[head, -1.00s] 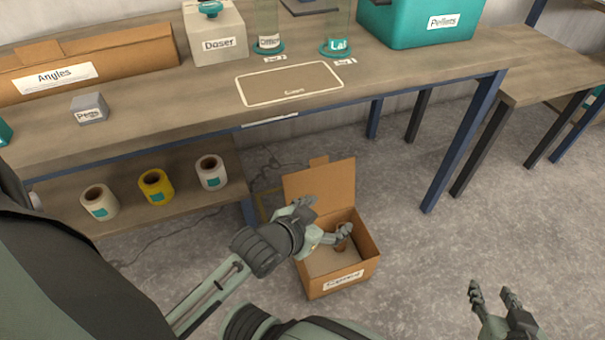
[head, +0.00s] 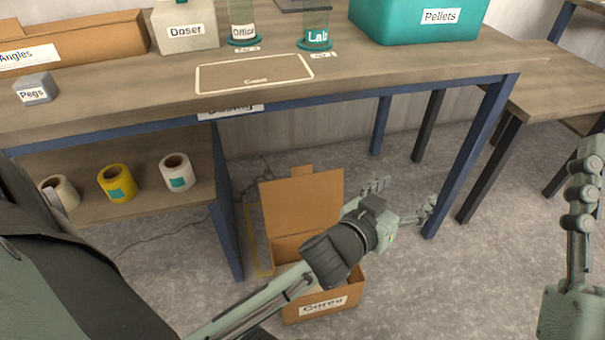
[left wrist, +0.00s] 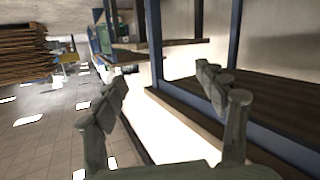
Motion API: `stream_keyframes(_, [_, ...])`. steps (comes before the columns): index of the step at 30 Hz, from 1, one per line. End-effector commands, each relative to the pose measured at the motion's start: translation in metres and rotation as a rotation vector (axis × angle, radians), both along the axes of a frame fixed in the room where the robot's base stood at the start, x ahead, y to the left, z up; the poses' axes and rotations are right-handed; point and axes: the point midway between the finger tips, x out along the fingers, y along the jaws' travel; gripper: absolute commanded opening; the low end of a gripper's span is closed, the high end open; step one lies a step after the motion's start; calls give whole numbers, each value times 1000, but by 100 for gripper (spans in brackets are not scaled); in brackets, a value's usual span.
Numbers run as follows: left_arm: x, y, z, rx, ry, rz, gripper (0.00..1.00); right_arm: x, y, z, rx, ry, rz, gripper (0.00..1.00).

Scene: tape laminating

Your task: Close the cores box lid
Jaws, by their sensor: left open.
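The cores box (head: 322,306) is a brown cardboard box on the floor, labelled "Cores", below the bench's front edge. Its lid (head: 303,203) stands open, raised at the back of the box. My left forearm crosses in front of the box and hides most of its inside, so I cannot tell what lies in it. My left gripper (head: 405,199) is open and empty, to the right of the lid and apart from it. Its spread fingers also show in the left wrist view (left wrist: 168,112). My right gripper (head: 585,185) is at the right edge, seen side-on.
The workbench (head: 400,75) stands above and behind the box, with a blue leg (head: 472,158) to the right of my left gripper. White and yellow rolls (head: 117,183) sit on the lower shelf at left. The floor (head: 440,290) right of the box is clear.

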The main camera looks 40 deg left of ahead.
Motion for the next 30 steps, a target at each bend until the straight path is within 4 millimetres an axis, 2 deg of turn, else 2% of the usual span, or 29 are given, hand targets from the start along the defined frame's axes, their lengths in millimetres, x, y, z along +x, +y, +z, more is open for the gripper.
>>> stream_keyframes(1, [8, 14, -21, 16, 60, 57, 72, 0, 0, 1, 2, -3, 1, 40])
stream_keyframes(3, [17, 39, -51, 32, 146, 165, 72, -1, 0, 1, 2, -3, 1, 40])
stream_keyframes(5, [22, 67, -73, 47, 210, 282, 72, -1, 0, 1, 2, -3, 1, 40])
stream_keyframes(6, [24, 88, -87, 57, 246, 373, 72, 0, 0, 1, 2, -3, 1, 40])
stream_keyframes(9, [23, 145, -107, 72, 290, 623, 72, 0, 0, 1, 1, -2, 1, 40])
stream_keyframes(12, [15, 186, -112, 79, 280, 824, 72, 0, 0, 0, 1, -2, 0, 40])
stream_keyframes(15, [9, 209, -111, 77, 257, 940, 72, 0, 0, 0, 1, -3, 0, 40])
stream_keyframes(19, [12, 224, -114, 77, 244, 986, 72, -2, -1, 2, 7, -22, -1, 40])
stream_keyframes(30, [46, 263, -136, 77, 246, 982, 72, -14, -9, 14, 47, -142, -11, 40])
